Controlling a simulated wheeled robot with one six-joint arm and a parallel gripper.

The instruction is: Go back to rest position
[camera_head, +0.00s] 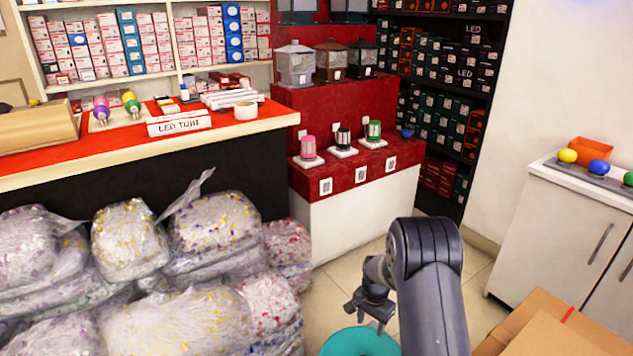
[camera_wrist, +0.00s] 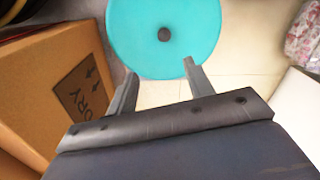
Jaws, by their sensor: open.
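My gripper (camera_head: 372,311) hangs at the end of my bent grey arm in the head view, with its fingers pointing down. In the wrist view my gripper (camera_wrist: 160,75) shows two fingers spread apart with nothing between them. A round turquoise object (camera_head: 360,342) lies below my gripper, cut off by the picture's lower edge. In the wrist view the turquoise disc (camera_wrist: 185,20) has a dark centre and sits just beyond the fingertips. I cannot tell whether the fingers touch it.
A cardboard box (camera_wrist: 70,95) stands close on the left in the wrist view. Bulky plastic bags (camera_head: 215,230) fill the left of the head view, below a red-topped counter (camera_head: 60,145). A white cabinet (camera_head: 570,235) stands right. Tiled floor (camera_head: 345,265) shows between.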

